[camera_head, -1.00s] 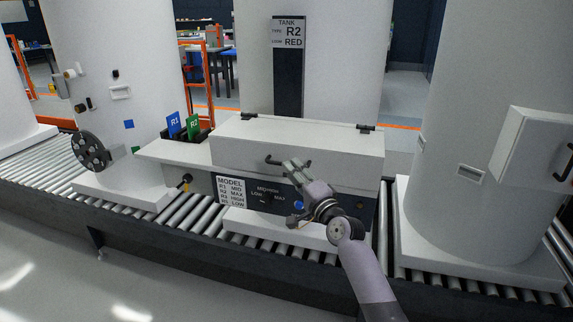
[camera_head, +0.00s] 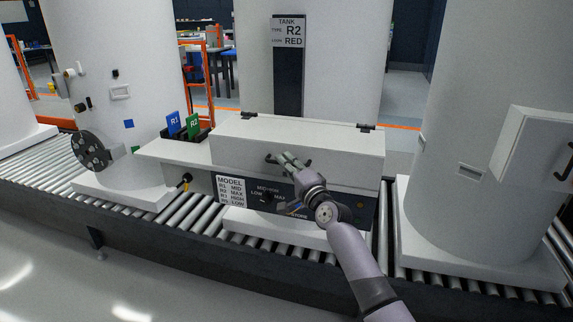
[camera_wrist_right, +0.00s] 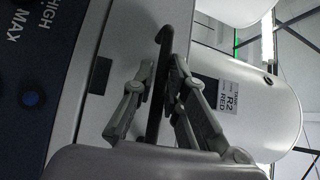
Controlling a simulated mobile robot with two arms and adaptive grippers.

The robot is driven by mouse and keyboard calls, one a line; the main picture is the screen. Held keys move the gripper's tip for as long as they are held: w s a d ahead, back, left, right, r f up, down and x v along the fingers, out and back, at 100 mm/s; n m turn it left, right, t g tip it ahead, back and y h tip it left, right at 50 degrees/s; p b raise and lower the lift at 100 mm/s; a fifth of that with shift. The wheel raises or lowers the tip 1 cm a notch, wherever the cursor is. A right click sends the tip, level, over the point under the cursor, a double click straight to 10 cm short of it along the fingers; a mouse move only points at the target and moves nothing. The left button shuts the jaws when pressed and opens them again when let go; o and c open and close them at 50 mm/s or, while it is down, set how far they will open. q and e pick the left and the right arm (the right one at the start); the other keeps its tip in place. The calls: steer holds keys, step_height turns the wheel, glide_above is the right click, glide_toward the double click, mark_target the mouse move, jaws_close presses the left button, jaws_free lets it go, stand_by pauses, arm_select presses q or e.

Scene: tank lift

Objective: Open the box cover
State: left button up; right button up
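The box cover (camera_head: 330,157) is a long pale grey lid, shut on the box, with two black hinges along its back edge. A dark bar handle (camera_head: 270,159) is fixed to the cover's front face. My right gripper (camera_head: 287,159) is at this handle and hides its middle. In the right wrist view, the handle (camera_wrist_right: 164,45) runs between the two spread fingers of my right gripper (camera_wrist_right: 164,80). The fingers look open around it, with a gap on at least the right side. My left gripper is not in view.
Below the cover is a dark control panel (camera_head: 349,199) with a knob and buttons. Blue and green cards (camera_head: 193,125) stand left of the box. White tanks stand behind and on both sides, above the roller conveyor (camera_head: 190,216).

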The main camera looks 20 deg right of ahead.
jaws_close()
stand_by(0.3)
